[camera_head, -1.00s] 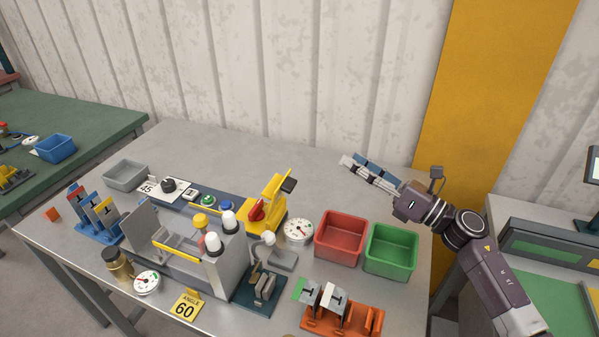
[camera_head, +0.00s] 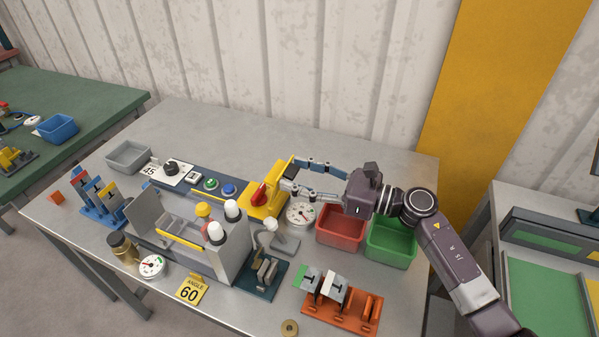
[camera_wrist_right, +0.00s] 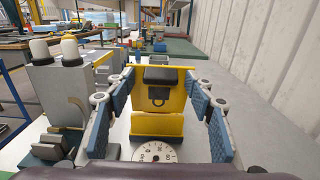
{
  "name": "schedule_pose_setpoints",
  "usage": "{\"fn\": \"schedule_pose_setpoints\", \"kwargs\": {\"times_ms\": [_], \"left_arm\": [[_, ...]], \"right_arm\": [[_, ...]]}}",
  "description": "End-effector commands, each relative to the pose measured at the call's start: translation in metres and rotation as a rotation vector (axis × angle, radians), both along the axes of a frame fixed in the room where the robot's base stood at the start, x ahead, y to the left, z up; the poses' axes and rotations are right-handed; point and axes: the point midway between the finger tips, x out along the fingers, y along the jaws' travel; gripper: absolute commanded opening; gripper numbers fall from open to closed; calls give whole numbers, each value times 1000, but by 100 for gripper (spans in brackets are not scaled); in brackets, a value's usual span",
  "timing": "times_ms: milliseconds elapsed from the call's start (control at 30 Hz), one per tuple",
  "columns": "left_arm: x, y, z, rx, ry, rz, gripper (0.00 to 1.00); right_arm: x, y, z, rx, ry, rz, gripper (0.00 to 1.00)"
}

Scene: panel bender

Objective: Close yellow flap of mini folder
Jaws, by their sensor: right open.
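The mini folder (camera_head: 262,210) is a yellow device with a red knob on its side, at the back middle of the grey table. Its yellow flap (camera_head: 277,173) stands raised; in the right wrist view the flap (camera_wrist_right: 160,100) is upright with a black handle (camera_wrist_right: 160,75) at its top. My right gripper (camera_head: 292,175) is open, with one finger on each side of the flap's upper part. The fingertips look close to the flap's sides; I cannot tell whether they touch. The fingers partly hide the handle in the head view. My left gripper is out of view.
A dial gauge (camera_head: 300,215), a red bin (camera_head: 340,243) and a green bin (camera_head: 391,251) lie under or beside my right arm. A larger grey bender with white-capped posts (camera_head: 233,210) stands in front of the folder. Bare table lies behind the folder.

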Motion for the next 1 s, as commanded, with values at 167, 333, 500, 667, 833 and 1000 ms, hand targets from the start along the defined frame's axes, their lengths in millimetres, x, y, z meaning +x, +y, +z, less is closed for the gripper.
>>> {"fn": "schedule_pose_setpoints", "kwargs": {"times_ms": [167, 333, 500, 667, 833, 1000], "left_arm": [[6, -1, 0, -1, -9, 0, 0], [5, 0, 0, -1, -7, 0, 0], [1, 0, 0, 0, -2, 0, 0], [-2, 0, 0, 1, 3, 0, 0], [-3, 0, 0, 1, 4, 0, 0], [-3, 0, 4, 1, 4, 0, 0]], "right_arm": [[0, 0, 0, 0, 1, 0, 49], [0, 0, 0, 0, 1, 0, 31], [0, 0, 0, 0, 1, -1, 12], [0, 0, 0, 1, 1, -1, 0], [1, -1, 0, -1, 2, -1, 0], [8, -1, 4, -30, 13, -1, 0]]}}
